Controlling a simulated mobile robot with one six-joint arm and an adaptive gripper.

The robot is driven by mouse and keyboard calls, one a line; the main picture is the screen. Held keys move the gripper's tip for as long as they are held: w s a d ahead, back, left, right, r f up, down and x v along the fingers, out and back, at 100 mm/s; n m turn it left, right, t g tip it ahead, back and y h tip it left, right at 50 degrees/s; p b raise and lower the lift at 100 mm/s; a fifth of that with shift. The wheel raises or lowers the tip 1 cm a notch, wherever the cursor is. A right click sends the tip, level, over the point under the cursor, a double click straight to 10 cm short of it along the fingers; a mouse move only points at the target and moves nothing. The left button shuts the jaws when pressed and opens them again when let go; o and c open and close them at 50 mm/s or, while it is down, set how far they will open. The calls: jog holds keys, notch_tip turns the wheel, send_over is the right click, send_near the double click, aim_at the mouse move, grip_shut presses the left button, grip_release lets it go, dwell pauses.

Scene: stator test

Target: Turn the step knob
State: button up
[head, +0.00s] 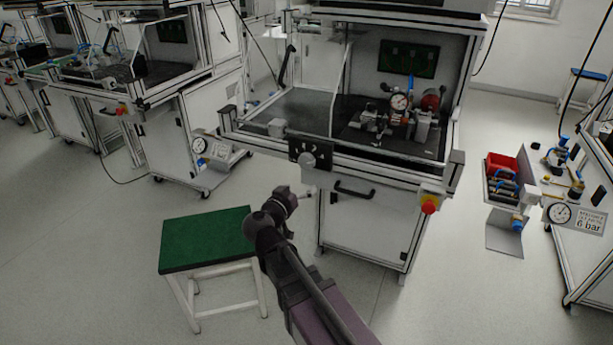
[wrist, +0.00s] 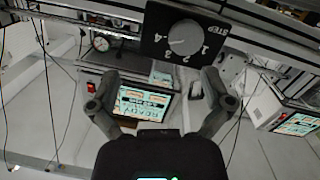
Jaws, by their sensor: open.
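The step knob (wrist: 185,37) is a round grey dial on a black panel (wrist: 153,48) marked STEP, with several numbers around its rim. In the head view the knob (head: 307,160) sits on the black panel (head: 326,149) at the front edge of the test bench. My gripper (wrist: 159,80) is open and empty, its two fingers spread wide below the panel in the wrist view. The knob lies ahead of the fingertips, not between them. Which number the knob points to cannot be told. In the head view, my arm reaches up to just below the panel.
A dark handle (head: 354,190) and a red emergency button (head: 429,204) are on the bench front, right of the knob. A green-topped stool (head: 206,239) stands left of my arm. A screen (wrist: 145,103) shows beyond my fingers in the wrist view.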

aim_at(305, 164)
jog(key=a+t, duration=0.1)
jog(key=a, duration=0.1)
jog(key=a+b, duration=0.1)
jog(key=shift+s+a+n+t+y, duration=0.2)
jog(key=shift+a+n+t+y, duration=0.1)
jog(key=shift+a+t+y, duration=0.1)
jog(key=shift+w, duration=0.1)
jog(key=x, duration=1.3)
jog(key=shift+w+d, duration=0.15)
jog(key=shift+w, duration=0.15)
jog(key=c, duration=1)
